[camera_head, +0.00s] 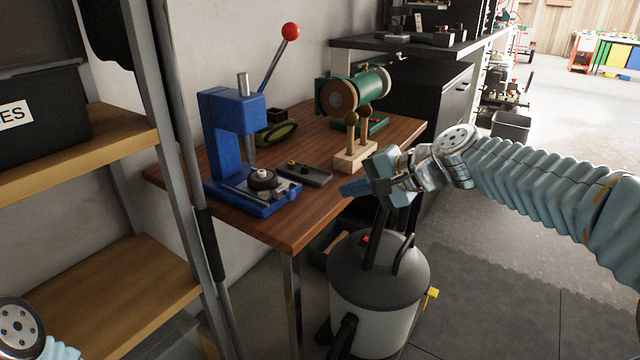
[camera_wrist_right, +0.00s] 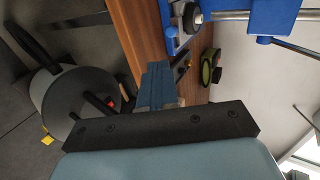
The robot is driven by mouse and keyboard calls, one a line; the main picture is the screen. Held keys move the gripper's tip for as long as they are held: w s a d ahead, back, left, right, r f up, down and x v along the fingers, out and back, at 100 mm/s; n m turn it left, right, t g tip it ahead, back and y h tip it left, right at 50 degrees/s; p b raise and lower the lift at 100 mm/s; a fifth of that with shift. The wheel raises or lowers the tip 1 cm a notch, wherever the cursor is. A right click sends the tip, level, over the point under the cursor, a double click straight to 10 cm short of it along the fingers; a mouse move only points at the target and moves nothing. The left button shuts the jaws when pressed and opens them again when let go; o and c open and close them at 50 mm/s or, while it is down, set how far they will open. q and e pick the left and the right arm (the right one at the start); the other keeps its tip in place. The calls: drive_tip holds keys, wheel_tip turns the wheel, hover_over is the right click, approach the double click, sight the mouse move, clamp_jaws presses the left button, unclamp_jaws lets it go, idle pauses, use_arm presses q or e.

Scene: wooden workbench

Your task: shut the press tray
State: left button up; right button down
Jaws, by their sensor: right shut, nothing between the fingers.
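The blue press (camera_head: 228,125) stands on the wooden workbench at its left end, its red-knobbed lever raised. Its metal tray (camera_head: 284,194) lies low on the blue base, under the ram, with a dark round piece (camera_head: 262,179) on it. How far the tray sticks out is hard to tell. Part of the press also shows at the top of the right wrist view (camera_wrist_right: 172,30). My right gripper (camera_head: 354,188) is shut and empty by the bench's front edge, to the right of the tray and apart from it. Its blue fingers (camera_wrist_right: 157,84) point toward the bench. My left gripper is out of view.
A dark flat box (camera_head: 304,174) lies right of the press. A wooden stand with pegs (camera_head: 354,156) and a green machine (camera_head: 372,92) stand farther right. A shop vacuum (camera_head: 380,285) stands below my right gripper. A shelf rack (camera_head: 95,280) borders the left.

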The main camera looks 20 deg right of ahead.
sight(284, 189)
drive_tip(key=x, duration=0.3)
drive_tip(key=p+x, duration=0.1)
drive_tip(key=x, duration=0.3)
drive_tip(key=r+x, duration=0.1)
drive_tip(key=x, duration=0.3)
drive_tip(key=shift+w+a, duration=0.25)
drive_tip(key=shift+a, duration=0.05)
drive_tip(key=shift+w+a+f+p, duration=0.15)
drive_tip(key=shift+w+a+p, duration=0.2)
drive_tip(key=shift+w+a, duration=0.25)
drive_tip(key=shift+w+d, duration=0.1)
drive_tip(key=w+a+p, duration=0.2)
drive_tip(key=shift+w, duration=0.3)
